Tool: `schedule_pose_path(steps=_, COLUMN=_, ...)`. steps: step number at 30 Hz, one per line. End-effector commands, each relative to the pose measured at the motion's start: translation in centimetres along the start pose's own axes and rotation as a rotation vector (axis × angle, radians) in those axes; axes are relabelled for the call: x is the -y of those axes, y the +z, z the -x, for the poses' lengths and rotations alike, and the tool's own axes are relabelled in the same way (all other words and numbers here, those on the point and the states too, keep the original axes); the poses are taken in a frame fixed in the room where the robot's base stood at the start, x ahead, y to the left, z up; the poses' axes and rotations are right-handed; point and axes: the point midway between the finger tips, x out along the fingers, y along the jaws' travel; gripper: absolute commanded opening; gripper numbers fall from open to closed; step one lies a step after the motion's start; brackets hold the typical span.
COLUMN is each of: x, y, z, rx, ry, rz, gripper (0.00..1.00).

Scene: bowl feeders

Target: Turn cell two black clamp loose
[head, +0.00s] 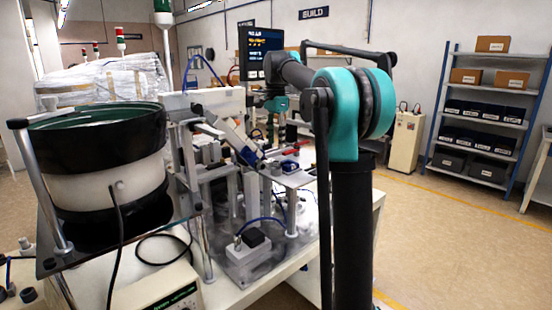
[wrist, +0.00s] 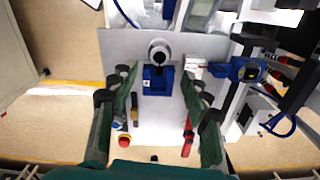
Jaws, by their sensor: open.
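My gripper (wrist: 158,88) is open and empty in the wrist view, its two dark green fingers spread apart over a light plate (wrist: 120,45). Between and beyond the fingertips is a blue block (wrist: 158,80) with a round grey part with a dark centre (wrist: 160,52) at its far side. The fingers appear apart from the block. In the head view a blue fixture (head: 290,165) sits on the plate, partly behind my arm. I cannot tell for certain which part is the black clamp; dark parts beside a blue piece (wrist: 245,69) show at the right.
A red-handled tool (wrist: 188,135) lies by the right finger and a red button-like part (wrist: 124,141) by the left one. In the head view a bowl feeder (head: 110,165) stands left. A shelf rack (head: 485,115) is far right, with open floor before it.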

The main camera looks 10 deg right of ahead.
Motion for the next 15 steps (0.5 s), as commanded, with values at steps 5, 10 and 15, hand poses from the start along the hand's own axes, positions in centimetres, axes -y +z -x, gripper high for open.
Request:
schedule_pose_path(steps=5, x=0.0, y=0.0, z=-3.4, rx=0.0, ry=0.0, rz=0.0, gripper=0.48)
schedule_pose_path(steps=10, x=0.0, y=0.0, z=-5.7, rx=0.0, ry=0.0, rz=0.0, gripper=0.48)
schedule_pose_path(steps=15, x=0.0, y=0.0, z=-6.8, rx=0.0, ry=0.0, rz=0.0, gripper=0.48)
